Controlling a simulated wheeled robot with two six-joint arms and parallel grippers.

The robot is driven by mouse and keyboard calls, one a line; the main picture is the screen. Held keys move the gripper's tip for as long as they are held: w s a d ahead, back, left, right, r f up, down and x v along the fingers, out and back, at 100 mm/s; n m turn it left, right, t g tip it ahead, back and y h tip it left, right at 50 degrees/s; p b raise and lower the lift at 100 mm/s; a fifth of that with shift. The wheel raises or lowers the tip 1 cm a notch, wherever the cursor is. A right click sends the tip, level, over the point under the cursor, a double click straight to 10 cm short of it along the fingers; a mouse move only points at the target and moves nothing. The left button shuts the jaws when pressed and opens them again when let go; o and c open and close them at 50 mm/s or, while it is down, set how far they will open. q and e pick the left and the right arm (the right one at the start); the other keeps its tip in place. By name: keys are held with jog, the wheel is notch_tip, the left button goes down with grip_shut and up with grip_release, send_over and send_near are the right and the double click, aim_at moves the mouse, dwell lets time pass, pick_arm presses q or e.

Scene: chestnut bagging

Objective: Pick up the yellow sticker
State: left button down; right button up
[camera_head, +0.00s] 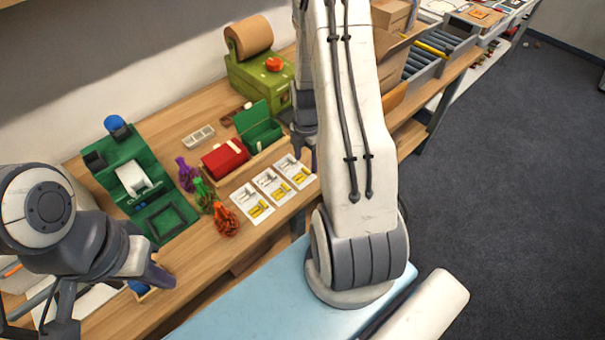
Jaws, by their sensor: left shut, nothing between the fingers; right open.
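Three white cards lie in a row on the wooden table: a near-left card (242,193), a middle card (263,177) and a far-right card (284,163). Each bears a yellow patch, the likely yellow stickers: near-left (259,208), middle (281,191) and far-right (300,175). My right gripper (304,158) is open and points down at the far-right card's back edge. Its arm hides part of the table; contact cannot be told. My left gripper (160,277) is shut and empty at the table's front left, well away from the cards.
Purple (186,174), green (203,195) and orange (225,220) bags stand left of the cards. Behind are a red box (224,158), a green box (259,128) and a green machine with a brown roll (248,36). A green dispenser (130,170) stands left.

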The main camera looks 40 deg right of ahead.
aim_at(305, 173)
jog(key=shift+a+f, duration=0.1)
jog(key=shift+f, duration=1.65)
grip_shut()
